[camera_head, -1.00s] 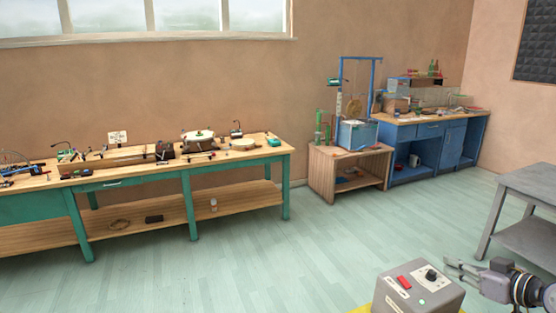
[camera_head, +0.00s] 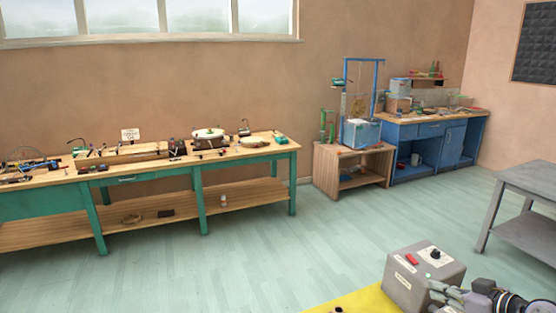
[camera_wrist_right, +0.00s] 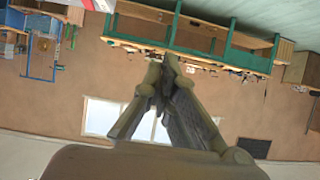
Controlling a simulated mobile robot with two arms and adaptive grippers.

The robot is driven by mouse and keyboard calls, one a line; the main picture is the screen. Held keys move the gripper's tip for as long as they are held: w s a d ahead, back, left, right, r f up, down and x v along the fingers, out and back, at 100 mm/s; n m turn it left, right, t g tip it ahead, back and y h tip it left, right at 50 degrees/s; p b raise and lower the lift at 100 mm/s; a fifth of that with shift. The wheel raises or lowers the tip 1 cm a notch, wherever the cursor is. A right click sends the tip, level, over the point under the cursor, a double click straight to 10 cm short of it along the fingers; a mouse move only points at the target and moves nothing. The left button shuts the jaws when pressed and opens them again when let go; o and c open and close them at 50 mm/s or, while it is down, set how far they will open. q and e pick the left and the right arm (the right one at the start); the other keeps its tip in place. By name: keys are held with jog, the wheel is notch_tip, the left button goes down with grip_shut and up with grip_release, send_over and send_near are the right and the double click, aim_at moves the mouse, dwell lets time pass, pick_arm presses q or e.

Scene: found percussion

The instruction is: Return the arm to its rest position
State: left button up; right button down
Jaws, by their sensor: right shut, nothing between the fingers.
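My right gripper (camera_head: 440,290) is at the lower right of the head view, in front of the grey control box (camera_head: 424,276) and overlapping its lower right side. I cannot tell whether it touches the box. In the right wrist view its two fingers (camera_wrist_right: 163,68) come together at the tips, with nothing between them. That view shows the room upside down. My left gripper is in neither view.
The grey box, with a red switch and a dark knob, stands at a yellow surface (camera_head: 352,301). A grey table (camera_head: 528,190) is to the right. A green-legged workbench (camera_head: 240,158) and a blue bench (camera_head: 428,131) line the wall. Open floor lies between.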

jog(key=s+a+f+g+h, duration=0.1)
jog(key=s+a+f+g, duration=0.4)
jog(key=s+a+f, duration=0.85)
jog(key=s+a+f+m+g+h, duration=0.1)
jog(key=s+a+f+m+h, duration=0.1)
jog(key=s, duration=0.8)
jog(key=s+a+f+m+g+h, duration=0.1)
jog(key=s+a+g+h, duration=0.1)
jog(key=s, duration=0.8)
notch_tip(320, 180, down, 31)
jog(key=g+b, duration=0.1)
jog(key=b, duration=0.4)
pick_arm(q)
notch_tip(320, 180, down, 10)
jog(key=b, duration=0.5)
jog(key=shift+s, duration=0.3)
pick_arm(e)
jog(key=s+d+f, duration=0.1)
jog(key=s+f, duration=0.7)
jog(key=f, duration=0.3)
jog(key=s+d+f+g, duration=0.1)
jog(key=s+f, duration=0.8)
jog(key=f, duration=0.1)
jog(key=shift+s+d+f+n, duration=0.3)
jog(key=shift+d+f, duration=0.05)
jog(key=shift+f, duration=0.05)
